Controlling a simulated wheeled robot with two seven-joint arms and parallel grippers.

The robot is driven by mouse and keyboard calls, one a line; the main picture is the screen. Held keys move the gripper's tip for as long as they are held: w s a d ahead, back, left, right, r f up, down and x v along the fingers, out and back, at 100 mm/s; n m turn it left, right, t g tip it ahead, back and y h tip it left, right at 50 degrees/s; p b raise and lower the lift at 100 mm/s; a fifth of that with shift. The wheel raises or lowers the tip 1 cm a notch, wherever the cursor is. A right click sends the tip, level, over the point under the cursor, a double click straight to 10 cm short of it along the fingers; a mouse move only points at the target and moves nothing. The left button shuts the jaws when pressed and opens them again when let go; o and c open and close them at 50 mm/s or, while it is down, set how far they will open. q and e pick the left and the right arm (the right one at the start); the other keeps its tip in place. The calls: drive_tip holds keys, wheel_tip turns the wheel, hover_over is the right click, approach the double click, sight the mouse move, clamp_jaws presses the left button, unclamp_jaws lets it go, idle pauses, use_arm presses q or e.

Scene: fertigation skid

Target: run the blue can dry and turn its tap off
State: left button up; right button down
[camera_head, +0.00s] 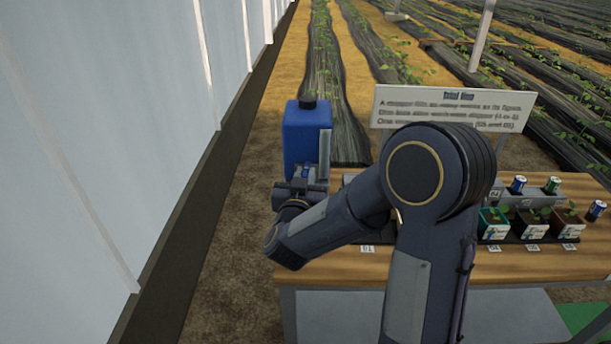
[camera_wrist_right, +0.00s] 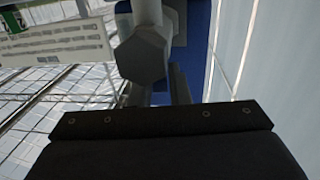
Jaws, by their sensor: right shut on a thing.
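The blue can (camera_head: 305,135) with a black cap stands upright at the left end of the bench. My right gripper (camera_head: 302,181) is at the foot of its front face, where the tap sits. The gripper is shut on the tap, which my own gripper and wrist mostly hide in the head view. In the right wrist view a grey, faceted fitting (camera_wrist_right: 143,57) stands before the blue can (camera_wrist_right: 194,60), close to the dark fingers. I cannot read the tap's position or the liquid level. My left gripper is not in view.
A narrow grey upright plate (camera_head: 325,154) stands at the can's right side. A sign board (camera_head: 450,107) stands behind the wooden bench (camera_head: 345,265). Potted seedlings (camera_head: 530,222) and small cans (camera_head: 551,185) stand at the right. A pale wall (camera_head: 110,120) runs along the left.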

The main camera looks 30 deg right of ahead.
drive_tip(key=w+m+g+h+p, duration=0.1)
drive_tip(key=m+g+h+p, duration=0.1)
drive_tip(key=m+g, duration=0.3)
drive_tip(key=w+m+g+h+p, duration=0.1)
drive_tip(key=m+g+p, duration=0.3)
drive_tip(key=g, duration=0.5)
drive_tip(key=w+a+m+g+h+p, duration=0.1)
drive_tip(key=m+g+h+p, duration=0.1)
drive_tip(key=m+g, duration=0.4)
drive_tip(key=shift+r+g+h+p, duration=0.25)
drive_tip(key=shift+g+h+p, duration=0.05)
drive_tip(key=shift+g+p, duration=0.35)
drive_tip(key=shift+d+f+m+g+y+p, duration=0.2)
drive_tip(key=shift+m+g+y+p, duration=0.4)
drive_tip(key=shift+g+p, duration=0.4)
drive_tip(key=c, duration=1.4)
unclamp_jaws()
drive_tip(key=shift+c, duration=0.2)
